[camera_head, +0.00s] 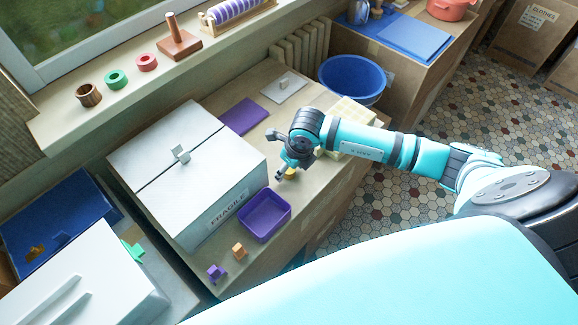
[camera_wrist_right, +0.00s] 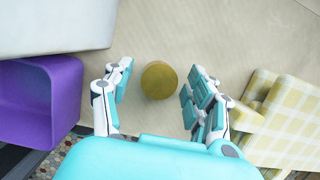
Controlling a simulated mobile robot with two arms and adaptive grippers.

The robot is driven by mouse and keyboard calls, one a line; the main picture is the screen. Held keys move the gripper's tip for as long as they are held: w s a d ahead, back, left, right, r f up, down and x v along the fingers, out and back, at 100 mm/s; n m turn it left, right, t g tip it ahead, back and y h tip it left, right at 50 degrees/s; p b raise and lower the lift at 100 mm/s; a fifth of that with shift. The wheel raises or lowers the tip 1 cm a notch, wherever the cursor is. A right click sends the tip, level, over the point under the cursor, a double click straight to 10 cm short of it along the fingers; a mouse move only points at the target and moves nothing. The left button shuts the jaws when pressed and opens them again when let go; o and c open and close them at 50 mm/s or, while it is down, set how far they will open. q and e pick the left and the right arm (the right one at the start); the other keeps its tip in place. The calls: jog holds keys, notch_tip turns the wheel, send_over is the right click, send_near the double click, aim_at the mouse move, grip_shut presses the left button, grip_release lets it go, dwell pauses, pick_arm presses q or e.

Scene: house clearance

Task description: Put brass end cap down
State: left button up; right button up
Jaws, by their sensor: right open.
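The brass end cap (camera_wrist_right: 159,80) is a round, dull gold piece resting on the tan bench top in the right wrist view. It also shows as a small yellow patch (camera_head: 291,173) under my right gripper in the head view. My right gripper (camera_wrist_right: 160,76) is open, with one finger on each side of the cap and a gap to both. In the head view my right gripper (camera_head: 278,157) is low over the bench, right of the white FRAGILE box. My left gripper is not in view.
A purple tray (camera_head: 264,216) and the white FRAGILE box (camera_head: 190,170) stand to the left. A yellow checked object (camera_wrist_right: 290,125) lies close on the right. A blue bowl (camera_head: 351,78) and a purple sheet (camera_head: 243,116) are farther back. Small orange (camera_head: 240,251) and purple (camera_head: 217,273) pieces lie in front.

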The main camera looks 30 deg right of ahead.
jog(key=a+b+v, duration=0.1)
jog(key=v, duration=1.1)
jog(key=shift+d, duration=0.45)
